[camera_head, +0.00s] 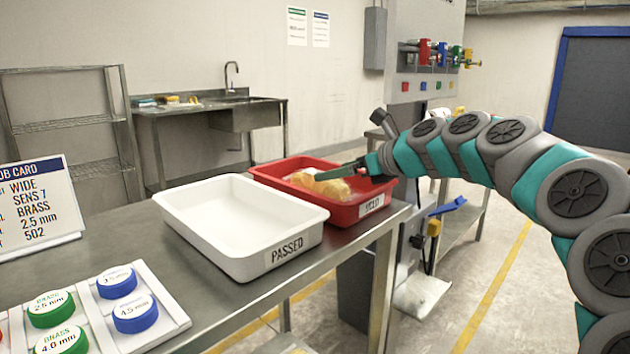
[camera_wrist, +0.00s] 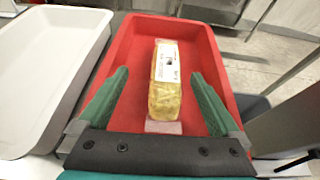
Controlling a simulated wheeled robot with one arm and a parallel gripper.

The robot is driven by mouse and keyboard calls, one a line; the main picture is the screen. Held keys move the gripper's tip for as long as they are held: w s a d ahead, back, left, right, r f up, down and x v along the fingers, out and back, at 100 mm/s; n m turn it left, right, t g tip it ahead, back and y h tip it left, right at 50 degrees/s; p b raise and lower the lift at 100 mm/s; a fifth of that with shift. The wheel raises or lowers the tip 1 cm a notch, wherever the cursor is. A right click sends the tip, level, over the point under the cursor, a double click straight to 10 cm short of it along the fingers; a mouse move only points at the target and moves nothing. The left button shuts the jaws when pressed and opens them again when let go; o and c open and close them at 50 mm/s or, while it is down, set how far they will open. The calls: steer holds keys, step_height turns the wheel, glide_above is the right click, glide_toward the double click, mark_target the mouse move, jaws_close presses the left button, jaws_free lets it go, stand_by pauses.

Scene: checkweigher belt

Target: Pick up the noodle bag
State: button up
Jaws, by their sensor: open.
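The noodle bag (camera_wrist: 165,95), a long yellow clear-wrapped pack with a white printed label, lies lengthwise in the red tray (camera_wrist: 127,48) in the wrist view. In the head view, yellow wrapped shapes, one of them a bag (camera_head: 334,188), show in the red tray (camera_head: 345,214), partly behind my gripper (camera_head: 335,172). In the wrist view my gripper (camera_wrist: 160,72) is open, its green fingers on either side of the bag with a gap to each. No contact shows. How far the fingertips are above the tray floor is hard to tell.
An empty white tray (camera_head: 282,258) marked PASSED stands beside the red tray on the metal table (camera_head: 189,294). A pinkish patch (camera_wrist: 163,127) shows at the bag's near end. Green and blue test pucks (camera_head: 136,313) and a job card (camera_head: 38,205) are at left.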

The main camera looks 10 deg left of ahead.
mark_target(319, 185)
steer(key=shift+w+f, duration=0.25)
steer(key=shift+w, duration=0.2)
steer(key=x, duration=0.2)
steer(key=shift+w+a+f, duration=0.1)
steer(key=shift+a+f, duration=0.15)
steer(key=shift+d+f+x, duration=0.1)
steer(key=shift+d+x, duration=0.05)
steer(key=shift+x, duration=1)
steer(key=shift+d+f+x, duration=0.1)
steer(key=shift+f+x, duration=0.05)
steer(key=shift+x, duration=1.05)
steer(key=shift+w, duration=0.1)
steer(key=shift+c, duration=0.2)
jaws_close()
